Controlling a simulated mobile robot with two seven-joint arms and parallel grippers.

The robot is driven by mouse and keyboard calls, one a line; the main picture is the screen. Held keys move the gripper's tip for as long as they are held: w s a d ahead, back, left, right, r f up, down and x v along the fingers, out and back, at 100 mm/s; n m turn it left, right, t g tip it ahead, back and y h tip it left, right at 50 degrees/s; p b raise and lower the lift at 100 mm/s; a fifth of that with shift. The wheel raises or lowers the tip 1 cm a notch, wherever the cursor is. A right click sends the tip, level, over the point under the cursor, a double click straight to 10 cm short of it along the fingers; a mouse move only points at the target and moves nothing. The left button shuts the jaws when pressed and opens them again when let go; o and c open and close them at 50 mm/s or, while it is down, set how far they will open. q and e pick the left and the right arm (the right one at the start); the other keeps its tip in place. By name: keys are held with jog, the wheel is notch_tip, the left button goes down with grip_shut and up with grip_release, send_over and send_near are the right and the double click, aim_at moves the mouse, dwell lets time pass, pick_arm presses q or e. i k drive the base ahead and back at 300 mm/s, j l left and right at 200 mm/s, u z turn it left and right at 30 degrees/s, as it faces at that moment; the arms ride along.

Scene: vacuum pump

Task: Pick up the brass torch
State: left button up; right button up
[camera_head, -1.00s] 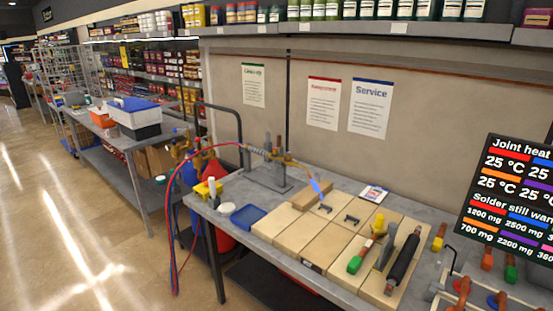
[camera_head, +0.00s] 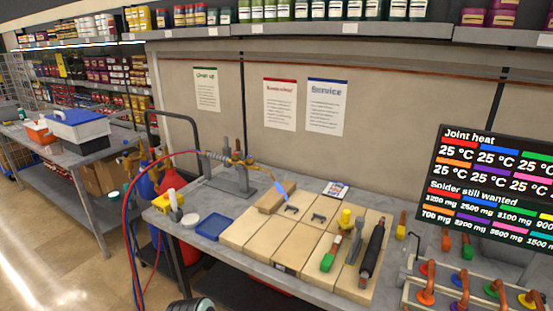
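The brass torch (camera_head: 236,160) rests on a grey metal stand (camera_head: 240,183) at the back left of the workbench. Its tip points right and down, with a blue flame-like shape (camera_head: 281,188) at the end. Red and blue hoses (camera_head: 128,215) run from its left end and hang down past the bench's left side. Neither gripper can be made out. A dark rounded part shows at the bottom edge, left of centre, too cut off to identify.
Pale blocks (camera_head: 285,238) cover the bench's middle, with a blue tray (camera_head: 212,226) to their left. A black roller-like cylinder (camera_head: 371,252) and a green-ended tool (camera_head: 330,254) lie on the right. A "Joint heat" screen (camera_head: 495,190) stands above copper pipe fittings (camera_head: 427,284).

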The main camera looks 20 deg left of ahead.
aim_at(252, 167)
jog(key=j+z, duration=0.4)
jog(key=k+j+z, duration=0.1)
jog(key=j+z, duration=0.35)
jog(key=k+j+z, duration=0.1)
jog(key=j, duration=0.3)
jog(key=k+j+z, duration=0.1)
jog(key=j, duration=0.25)
jog(key=k+j+z, duration=0.1)
jog(key=j, duration=0.3)
jog(key=k, duration=0.1)
